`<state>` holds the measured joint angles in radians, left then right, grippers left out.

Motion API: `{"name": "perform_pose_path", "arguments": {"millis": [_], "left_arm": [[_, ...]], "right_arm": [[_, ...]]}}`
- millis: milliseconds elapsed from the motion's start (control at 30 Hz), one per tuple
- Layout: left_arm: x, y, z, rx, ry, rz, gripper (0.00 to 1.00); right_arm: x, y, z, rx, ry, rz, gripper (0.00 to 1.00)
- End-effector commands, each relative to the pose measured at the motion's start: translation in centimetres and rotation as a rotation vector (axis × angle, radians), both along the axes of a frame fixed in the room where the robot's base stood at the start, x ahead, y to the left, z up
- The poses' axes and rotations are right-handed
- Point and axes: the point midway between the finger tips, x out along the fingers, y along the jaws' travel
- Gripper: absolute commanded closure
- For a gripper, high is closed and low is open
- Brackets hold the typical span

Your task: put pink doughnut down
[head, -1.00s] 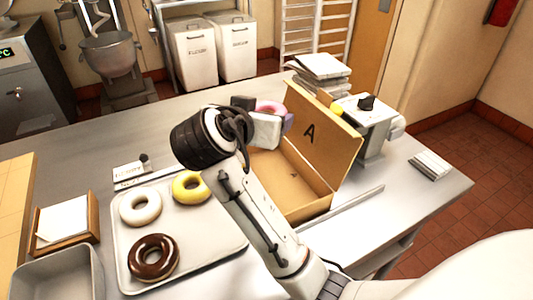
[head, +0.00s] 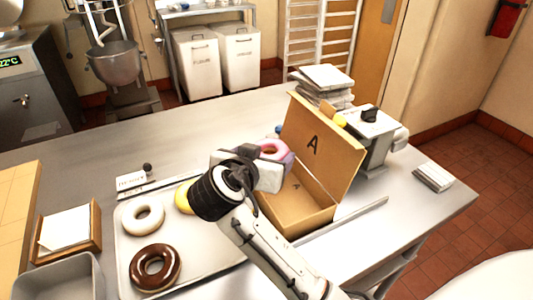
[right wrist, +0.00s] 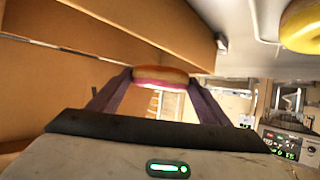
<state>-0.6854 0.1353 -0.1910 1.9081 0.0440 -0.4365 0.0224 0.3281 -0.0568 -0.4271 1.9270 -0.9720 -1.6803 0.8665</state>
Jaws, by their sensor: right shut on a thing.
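The pink doughnut (head: 272,147) is at the left side of the open cardboard box (head: 290,215), whose raised lid (head: 340,150) bears a letter A. My right gripper (head: 277,156) is shut on the pink doughnut. In the right wrist view the doughnut (right wrist: 160,76) shows edge-on between the two dark fingers, with cardboard walls close at left and above. My own gripper hides part of it in the head view. I cannot tell how far it is above the box floor. My left gripper is not in view.
A metal tray (head: 205,265) at left holds a white doughnut (head: 143,217), a chocolate doughnut (head: 155,267) and a yellow one (head: 183,196), partly hidden by my arm. A grey machine (head: 375,140) stands behind the box. The table's back left is clear.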

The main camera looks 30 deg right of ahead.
Motion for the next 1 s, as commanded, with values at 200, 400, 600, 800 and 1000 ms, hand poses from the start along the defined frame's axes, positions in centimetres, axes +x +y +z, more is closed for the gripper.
{"name": "perform_pose_path", "arguments": {"millis": [200,400,600,800,1000], "left_arm": [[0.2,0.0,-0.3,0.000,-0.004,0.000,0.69],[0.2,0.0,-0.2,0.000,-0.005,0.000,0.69],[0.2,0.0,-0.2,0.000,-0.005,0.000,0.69],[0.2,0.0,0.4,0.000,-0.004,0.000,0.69],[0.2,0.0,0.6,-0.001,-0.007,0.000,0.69]], "right_arm": [[0.0,0.0,-0.7,0.000,0.001,-0.001,0.55],[0.0,0.0,-0.7,0.001,0.001,0.000,0.12],[0.0,0.0,-0.7,0.001,0.001,0.000,0.10],[0.0,0.0,0.4,-0.001,-0.002,0.000,0.10],[-0.6,2.1,1.8,0.005,-0.003,0.004,0.10]]}}
